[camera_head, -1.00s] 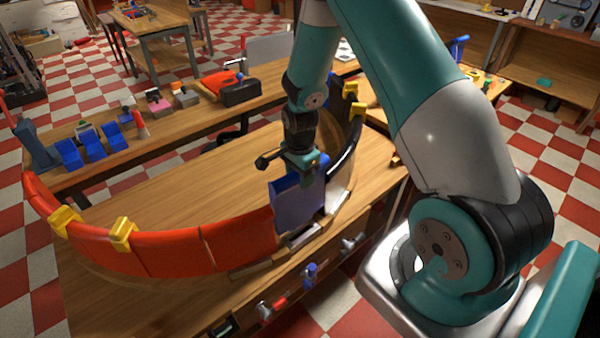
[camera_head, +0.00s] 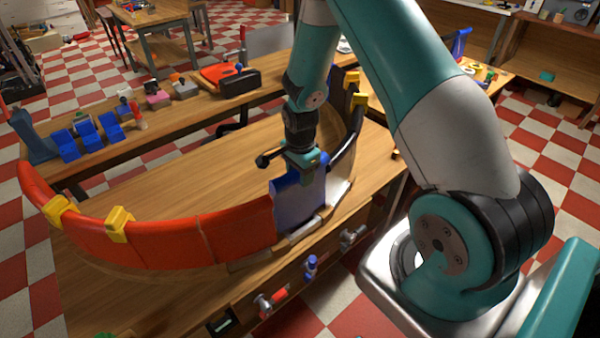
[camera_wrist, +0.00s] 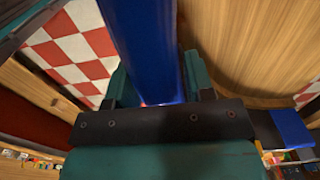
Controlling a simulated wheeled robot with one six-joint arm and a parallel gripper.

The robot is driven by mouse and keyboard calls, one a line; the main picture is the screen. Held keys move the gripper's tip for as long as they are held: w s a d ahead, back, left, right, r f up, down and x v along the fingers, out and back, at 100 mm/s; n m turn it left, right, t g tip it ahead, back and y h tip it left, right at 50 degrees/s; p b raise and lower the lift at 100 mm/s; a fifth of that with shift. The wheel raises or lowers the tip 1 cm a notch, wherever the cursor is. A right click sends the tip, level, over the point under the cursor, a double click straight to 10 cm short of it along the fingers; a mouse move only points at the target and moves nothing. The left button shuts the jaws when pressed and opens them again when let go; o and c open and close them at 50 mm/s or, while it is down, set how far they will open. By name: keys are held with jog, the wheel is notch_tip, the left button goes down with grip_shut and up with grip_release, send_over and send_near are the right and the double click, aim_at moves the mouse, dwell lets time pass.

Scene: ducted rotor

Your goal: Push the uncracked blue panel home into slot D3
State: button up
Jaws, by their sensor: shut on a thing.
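My gripper (camera_head: 303,158) is shut on the top edge of a blue panel (camera_head: 300,203). The panel stands upright in the gap of the curved ring, with its left edge close beside the end red panel (camera_head: 238,230). Its top stands higher than that red panel. No crack shows on its visible face. In the wrist view the blue panel (camera_wrist: 143,45) runs away between my two teal fingers. The panel's foot is near the ring's lower rail (camera_head: 250,262); whether it is fully seated cannot be told. No slot label is readable.
Yellow clips (camera_head: 120,224) sit on the ring's red rim. A black panel (camera_head: 346,148) stands right of the gap. Several blue pieces (camera_head: 87,140) stand on the back bench. Small clamps (camera_head: 311,267) line the table's front side. The tabletop inside the ring is clear.

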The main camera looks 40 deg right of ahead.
jog(key=shift+f, duration=0.15)
jog(key=shift+f+b, duration=1.6)
jog(key=shift+f, duration=0.35)
jog(key=o, duration=1)
jog(key=shift+o, duration=0.2)
notch_tip(320, 180, up, 18)
jog(key=b, duration=0.2)
jog(key=shift+f+b, duration=0.25)
jog(key=shift+b, duration=0.05)
jog(key=s+a+r+n+y, duration=0.1)
jog(key=s+a+r+n, duration=0.35)
jog(key=a+n, duration=0.3)
jog(key=s+a+r+n+y, duration=0.1)
jog(key=s+a+r+n, duration=0.2)
jog(key=s+a+n, duration=0.4)
jog(key=s+a+r+n+y, duration=0.2)
jog(key=s+a+n, duration=0.5)
jog(key=s+n, duration=0.3)
jog(key=shift+s+a+r, duration=0.15)
jog(key=shift+s+a, duration=0.2)
jog(key=shift+s, duration=0.05)
